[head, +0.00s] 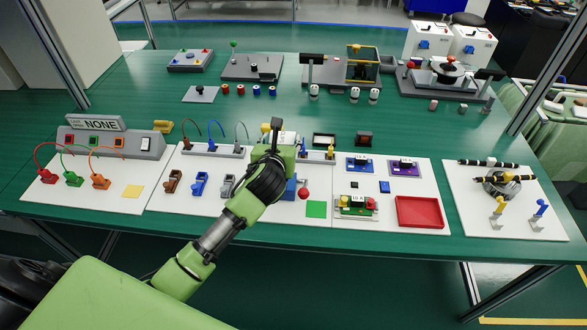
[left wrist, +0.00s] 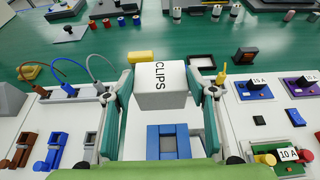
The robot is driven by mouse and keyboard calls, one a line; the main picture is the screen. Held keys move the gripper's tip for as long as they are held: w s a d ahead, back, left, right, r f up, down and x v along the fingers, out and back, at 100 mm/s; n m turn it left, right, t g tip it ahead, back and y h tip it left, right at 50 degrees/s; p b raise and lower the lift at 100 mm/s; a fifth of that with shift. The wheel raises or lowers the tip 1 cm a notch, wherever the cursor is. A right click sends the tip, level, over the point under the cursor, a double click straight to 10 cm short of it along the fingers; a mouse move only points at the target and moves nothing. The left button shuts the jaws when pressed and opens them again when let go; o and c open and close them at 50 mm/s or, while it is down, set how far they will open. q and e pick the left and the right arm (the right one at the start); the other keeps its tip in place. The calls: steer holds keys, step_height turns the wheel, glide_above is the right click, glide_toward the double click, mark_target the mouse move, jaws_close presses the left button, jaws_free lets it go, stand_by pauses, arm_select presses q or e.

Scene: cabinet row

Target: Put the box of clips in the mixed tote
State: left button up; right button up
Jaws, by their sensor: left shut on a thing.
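The box of clips (left wrist: 162,88) is a white box with "CLIPS" printed on its top. In the left wrist view it sits between the two fingers of my left gripper (left wrist: 164,100), which is shut on it. In the head view my left gripper (head: 277,148) is above the middle of the table, and the box (head: 289,138) shows only in part behind it. My right gripper is not in view. I cannot pick out a mixed tote for certain by any label.
White boards carry coloured connectors, switches and a red tray (head: 419,212). A blue block (left wrist: 167,142) is below the held box in the wrist view. A yellow block (head: 162,127) lies farther back. Pale green bins (head: 560,120) stand beyond the table's right edge.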

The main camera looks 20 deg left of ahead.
arm_select(q)
steer(key=f, duration=0.2)
steer(key=shift+w+a+f, duration=0.1)
steer(key=shift+w+f, duration=0.3)
steer(key=f, duration=0.3)
steer(key=shift+s+f+b, duration=0.35)
steer(key=shift+s+f, duration=0.05)
step_height(320, 180, down, 3)
steer(key=shift+w+r, duration=0.1)
steer(key=shift+r, duration=0.05)
steer(key=shift+f, duration=0.2)
steer(key=shift+f+b, duration=0.1)
steer(key=shift+b, duration=0.2)
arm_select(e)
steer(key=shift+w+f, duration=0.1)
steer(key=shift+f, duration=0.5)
arm_select(q)
steer(key=o, duration=0.9)
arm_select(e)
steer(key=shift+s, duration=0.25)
